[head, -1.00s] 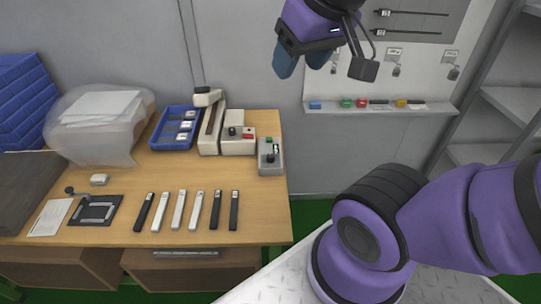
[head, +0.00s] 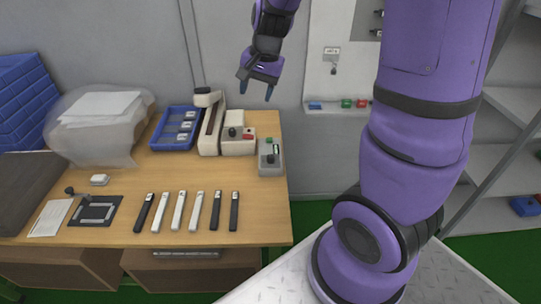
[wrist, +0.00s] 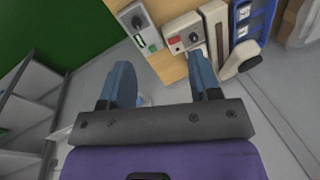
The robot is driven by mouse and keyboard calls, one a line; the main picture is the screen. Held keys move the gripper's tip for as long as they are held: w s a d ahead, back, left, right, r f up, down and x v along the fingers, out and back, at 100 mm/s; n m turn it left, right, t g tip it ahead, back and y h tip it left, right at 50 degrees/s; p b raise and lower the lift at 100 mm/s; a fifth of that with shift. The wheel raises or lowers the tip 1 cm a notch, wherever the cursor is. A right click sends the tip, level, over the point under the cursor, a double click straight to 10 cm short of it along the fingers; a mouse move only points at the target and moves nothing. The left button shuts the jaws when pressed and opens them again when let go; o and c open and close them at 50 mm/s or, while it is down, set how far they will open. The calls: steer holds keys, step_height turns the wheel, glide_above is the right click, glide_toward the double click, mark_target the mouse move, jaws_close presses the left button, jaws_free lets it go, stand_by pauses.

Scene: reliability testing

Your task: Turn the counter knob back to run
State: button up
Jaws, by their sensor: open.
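A small grey box (head: 264,170) stands at the right edge of the wooden table, with a black knob (head: 270,159), a small display and a green button on top. Which box is the counter is not labelled legibly; the grey one has the display. The grey box also shows in the wrist view (wrist: 145,33), with its black knob (wrist: 137,21) near the top. The knob's setting is too small to read. My gripper (head: 256,92) is open and empty, above and behind the table's back right corner, apart from the box. Its blue fingers (wrist: 160,78) are spread in the wrist view.
Left of the grey box stands a cream box (head: 238,147) with a black knob and red button, then a cream device with an arm (head: 210,132) and a blue tray (head: 157,142). Several black and white bars lie at the front. A wall ledge (head: 330,110) is behind at right.

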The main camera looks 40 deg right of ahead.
steer(key=w+d+f+m, duration=0.3)
steer(key=f, duration=0.5)
steer(key=m+g+h, duration=0.2)
steer(key=m, duration=0.1)
glide_above(270, 156)
step_height(270, 156, down, 12)
step_height(270, 156, down, 10)
steer(key=shift+s+f, duration=0.1)
steer(key=shift+f, duration=0.15)
steer(key=shift+c, duration=0.2)
steer(key=c, duration=0.9)
